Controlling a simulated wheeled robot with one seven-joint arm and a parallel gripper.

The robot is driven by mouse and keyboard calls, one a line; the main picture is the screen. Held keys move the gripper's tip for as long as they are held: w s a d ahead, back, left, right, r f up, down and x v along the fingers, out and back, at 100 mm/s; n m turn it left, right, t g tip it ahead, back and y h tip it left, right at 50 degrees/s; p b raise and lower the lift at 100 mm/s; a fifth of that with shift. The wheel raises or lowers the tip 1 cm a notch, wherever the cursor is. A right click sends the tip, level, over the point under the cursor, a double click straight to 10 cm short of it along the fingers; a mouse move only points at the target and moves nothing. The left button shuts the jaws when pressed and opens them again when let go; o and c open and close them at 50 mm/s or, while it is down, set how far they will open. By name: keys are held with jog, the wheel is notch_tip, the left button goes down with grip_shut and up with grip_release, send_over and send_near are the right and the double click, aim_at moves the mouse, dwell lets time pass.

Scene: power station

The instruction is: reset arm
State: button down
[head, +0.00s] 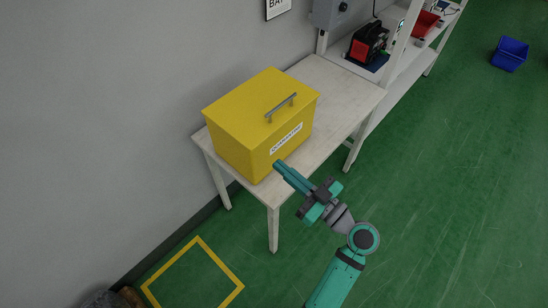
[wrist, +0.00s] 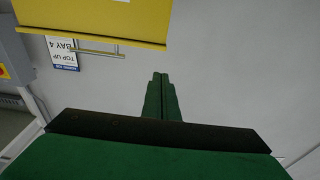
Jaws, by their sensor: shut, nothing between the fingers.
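My gripper (head: 279,166) is at the end of my teal arm, in front of the yellow box's labelled face and over the near part of the white table. Its fingers are together and empty; they also show closed side by side in the wrist view (wrist: 160,80). The yellow box (head: 238,146) stands on the table with its lid down. A grey handle (head: 281,106) is on its lid. In the wrist view, part of the yellow box (wrist: 95,18) and its handle (wrist: 95,50) show at the top. I cannot tell whether the fingertips touch the box.
The white table (head: 335,100) stands against the grey wall. A shelf bench with a black and red device (head: 368,43) is behind it. A blue bin (head: 510,53) lies on the green floor at right. A yellow floor outline (head: 222,267) is at lower left. The floor right of my arm is clear.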

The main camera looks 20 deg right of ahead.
jog(key=shift+s, duration=0.2)
jog(key=shift+f, duration=0.1)
jog(key=a+f+m+g+h, duration=0.1)
jog(key=a+f+m+h, duration=0.45)
jog(key=f, duration=0.55)
jog(key=s+a+f+m+g+h, duration=0.25)
jog(key=s+a+f+m, duration=0.2)
jog(key=s+f, duration=0.3)
jog(key=s+a+r+n+t, duration=0.1)
jog(key=s+a+r+n, duration=0.1)
jog(key=s, duration=0.7)
jog(key=s+a+r+n, duration=0.2)
jog(key=s+a+r, duration=0.3)
jog(key=s, duration=0.4)
jog(key=shift+a+t+h, duration=0.15)
jog(key=shift+t+h, duration=0.2)
jog(key=shift+h, duration=0.05)
